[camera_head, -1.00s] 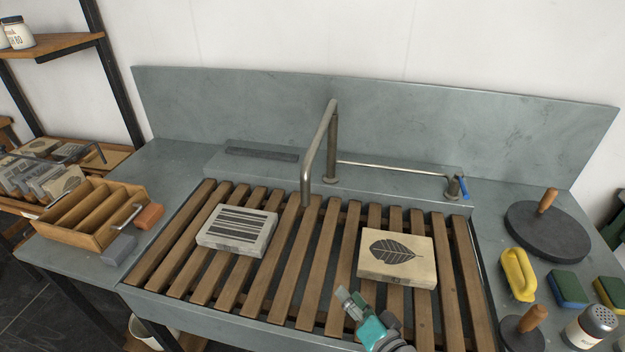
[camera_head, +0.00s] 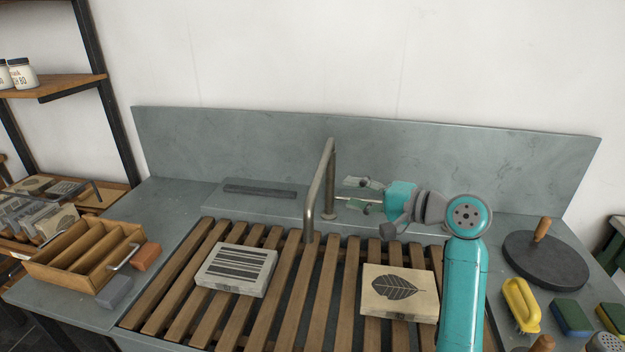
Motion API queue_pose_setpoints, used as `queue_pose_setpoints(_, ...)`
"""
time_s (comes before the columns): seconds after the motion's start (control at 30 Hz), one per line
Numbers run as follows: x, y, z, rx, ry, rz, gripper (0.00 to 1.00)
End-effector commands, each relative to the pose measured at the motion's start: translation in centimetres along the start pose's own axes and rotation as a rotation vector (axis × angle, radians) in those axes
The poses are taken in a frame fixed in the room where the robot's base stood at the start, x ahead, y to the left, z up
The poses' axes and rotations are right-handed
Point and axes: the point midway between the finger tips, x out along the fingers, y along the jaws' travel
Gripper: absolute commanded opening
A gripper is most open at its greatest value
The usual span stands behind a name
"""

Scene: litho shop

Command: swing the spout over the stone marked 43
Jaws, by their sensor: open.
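The metal spout (camera_head: 318,190) rises from its post at the back ledge and bends forward, its tip hanging over the slats between the two stones. A grey stone with dark stripes (camera_head: 236,270) lies flat on the slats left of the tip. A cream stone with a dark leaf (camera_head: 400,293) lies right of it. No number 43 is readable on either stone. My gripper (camera_head: 352,193) is open and empty just right of the spout, fingers pointing left at it, with a visible gap. My arm hides the valve end of the thin pipe.
The wooden slatted rack (camera_head: 313,300) covers the sink before a grey backsplash (camera_head: 240,145). A wooden divided box (camera_head: 85,260) and two small blocks stand at left. A round dark disc with a handle (camera_head: 545,260), a yellow-handled brush (camera_head: 521,304) and sponges lie at right.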

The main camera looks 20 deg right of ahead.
Motion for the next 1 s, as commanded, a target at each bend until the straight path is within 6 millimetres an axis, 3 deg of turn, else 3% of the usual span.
queue_pose_setpoints(0.13,-0.8,-1.8,-0.8,0.012,-0.024,0.009,0.47)
queue_pose_setpoints(0.33,0.2,-2.0,-0.8,0.019,-0.032,0.012,0.47)
queue_pose_setpoints(0.8,7.8,-1.9,-0.5,0.017,-0.031,0.011,0.47)
queue_pose_setpoints(1.0,9.6,-1.9,-0.5,0.017,-0.030,0.011,0.47)
